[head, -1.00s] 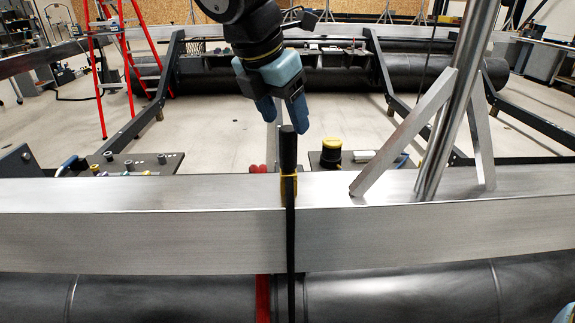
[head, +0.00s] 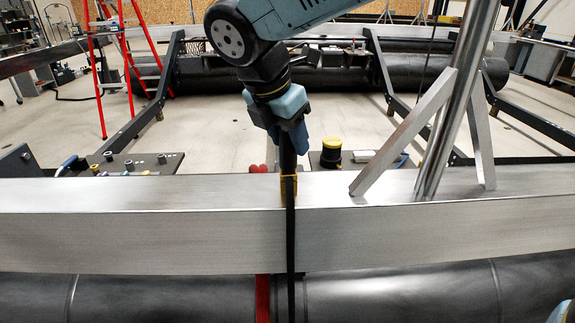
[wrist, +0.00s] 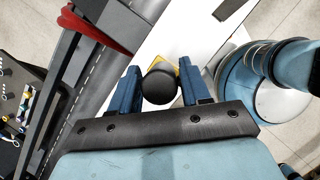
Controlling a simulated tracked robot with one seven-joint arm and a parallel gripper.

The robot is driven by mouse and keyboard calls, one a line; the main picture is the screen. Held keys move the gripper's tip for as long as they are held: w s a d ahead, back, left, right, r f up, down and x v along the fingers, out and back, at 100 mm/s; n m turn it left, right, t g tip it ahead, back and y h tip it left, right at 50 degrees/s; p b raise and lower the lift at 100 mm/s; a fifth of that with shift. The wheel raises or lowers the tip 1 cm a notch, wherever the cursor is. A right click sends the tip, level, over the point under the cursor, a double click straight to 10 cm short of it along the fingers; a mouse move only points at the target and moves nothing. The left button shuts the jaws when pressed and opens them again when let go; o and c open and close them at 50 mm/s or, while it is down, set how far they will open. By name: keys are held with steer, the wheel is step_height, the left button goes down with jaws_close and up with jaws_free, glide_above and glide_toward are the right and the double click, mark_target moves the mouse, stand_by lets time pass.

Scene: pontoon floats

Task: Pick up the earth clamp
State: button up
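The earth clamp (head: 288,165) stands upright at the front beam, with a black handle and a yellow lower part (head: 289,190) at the beam's top edge. A black strip runs from it down the front of the beam. My gripper (head: 288,140) points down over the handle's top. In the wrist view, the round black handle end (wrist: 160,84) lies between the two blue fingers of my gripper (wrist: 160,88). The fingers are spread to either side of it, and I see no clear grip. The fingers partly hide the handle's upper part.
The metal beam (head: 130,225) crosses the front, above a dark float (head: 400,295). A metal post with slanted braces (head: 410,130) rises at right. A yellow-topped black cylinder (head: 331,152) and a panel with knobs (head: 130,164) sit behind the beam. A red ladder (head: 97,75) stands behind left.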

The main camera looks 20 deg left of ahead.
jaws_close()
steer(key=shift+r, duration=0.1)
stand_by(0.9)
